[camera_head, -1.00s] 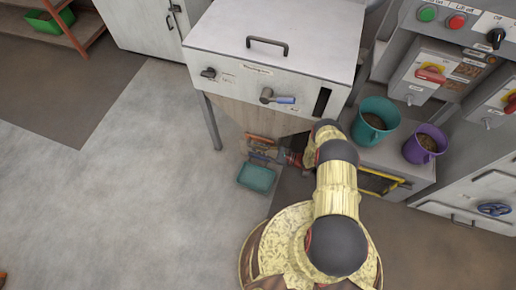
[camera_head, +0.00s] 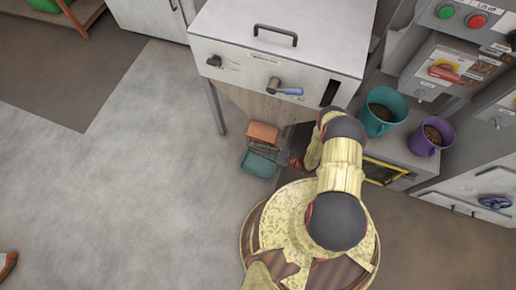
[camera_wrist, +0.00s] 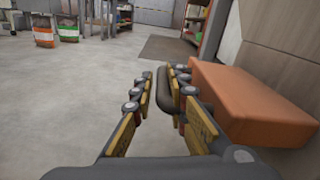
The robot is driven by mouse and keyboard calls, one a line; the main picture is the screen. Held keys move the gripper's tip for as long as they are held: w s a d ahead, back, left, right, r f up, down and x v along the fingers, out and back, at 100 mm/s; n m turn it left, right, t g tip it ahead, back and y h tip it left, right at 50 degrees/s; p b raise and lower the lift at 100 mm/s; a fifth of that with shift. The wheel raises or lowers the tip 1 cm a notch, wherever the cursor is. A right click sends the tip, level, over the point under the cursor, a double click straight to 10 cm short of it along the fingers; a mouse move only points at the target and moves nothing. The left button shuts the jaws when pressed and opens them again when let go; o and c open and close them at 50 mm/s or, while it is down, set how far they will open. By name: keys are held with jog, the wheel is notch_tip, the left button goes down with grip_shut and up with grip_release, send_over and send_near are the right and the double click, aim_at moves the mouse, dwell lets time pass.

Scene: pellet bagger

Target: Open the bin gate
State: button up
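The white bin (camera_head: 281,55), with a dark top handle and a tapered hopper under it, stands at the back middle in the head view. An orange block-like part (camera_head: 262,133) is at the hopper's lower end; it also shows large at the right of the wrist view (camera_wrist: 250,105). My gripper (camera_head: 262,152) is low in front of this part. In the wrist view, the fingers of my gripper (camera_wrist: 164,76) stand apart on both sides of a dark rounded bar (camera_wrist: 162,92), beside the orange part. I cannot tell whether they press on it.
A teal bucket (camera_head: 376,122) and a purple bucket (camera_head: 425,140) stand to the right.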

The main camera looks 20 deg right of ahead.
jog(key=o, duration=0.3)
jog(key=shift+w, duration=0.1)
jog(key=shift+d, duration=0.1)
jog(key=v, duration=1.2)
dwell(0.4)
